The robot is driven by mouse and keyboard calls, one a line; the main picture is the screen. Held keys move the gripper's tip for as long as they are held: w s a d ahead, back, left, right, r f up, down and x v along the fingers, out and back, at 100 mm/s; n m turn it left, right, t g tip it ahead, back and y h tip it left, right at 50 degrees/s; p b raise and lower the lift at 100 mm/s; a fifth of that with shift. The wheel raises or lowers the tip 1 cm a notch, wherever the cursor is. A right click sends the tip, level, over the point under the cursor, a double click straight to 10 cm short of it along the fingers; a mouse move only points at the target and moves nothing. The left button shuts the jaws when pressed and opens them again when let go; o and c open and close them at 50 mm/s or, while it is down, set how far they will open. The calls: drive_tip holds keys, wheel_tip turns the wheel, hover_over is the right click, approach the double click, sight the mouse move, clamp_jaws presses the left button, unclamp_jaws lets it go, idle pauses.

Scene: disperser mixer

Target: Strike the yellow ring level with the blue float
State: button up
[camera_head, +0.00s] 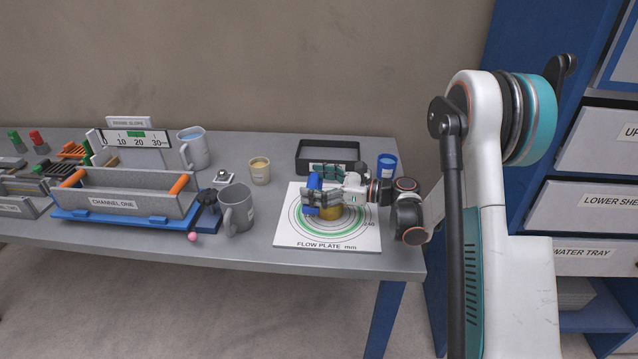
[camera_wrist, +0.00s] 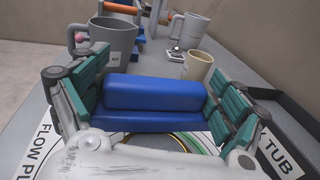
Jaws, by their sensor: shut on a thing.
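My gripper (camera_head: 331,186) is shut on the blue float (camera_head: 312,187), with finger pads at both its ends. The blue float also shows in the wrist view (camera_wrist: 155,94) as a stepped blue bar between the teal pads. The yellow ring (camera_head: 325,212) stands in the middle of the white flow plate (camera_head: 283,236), just below the float and gripper. A thin part of the ring's rim shows in the wrist view (camera_wrist: 178,139). The hand and float hide most of the ring's top, and I cannot tell whether the float touches it.
A grey mug (camera_head: 236,212) stands left of the plate, and a small beige cup (camera_head: 260,173) behind it. A black tray (camera_head: 312,152) and a blue cup (camera_head: 387,164) stand behind the plate. The grey channel rig (camera_head: 125,203) fills the left side.

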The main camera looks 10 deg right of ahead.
drive_tip(key=shift+w+d+f+b+v, duration=0.15)
drive_tip(key=shift+w+b+v, duration=0.1)
drive_tip(key=shift+v, duration=1.15)
drive_tip(key=shift+w+d+b+v, duration=0.15)
drive_tip(key=shift+w+v, duration=0.1)
drive_tip(key=shift+v, duration=1.15)
drive_tip(key=shift+w+d+f+b+v, duration=0.15)
drive_tip(key=shift+w+v, duration=0.1)
drive_tip(key=shift+v, duration=1.15)
wheel_tip(320, 180, up, 7)
drive_tip(key=p, duration=0.3)
drive_tip(key=shift+p, duration=0.4)
drive_tip(key=shift+r, duration=0.1)
drive_tip(key=shift+d, duration=0.1)
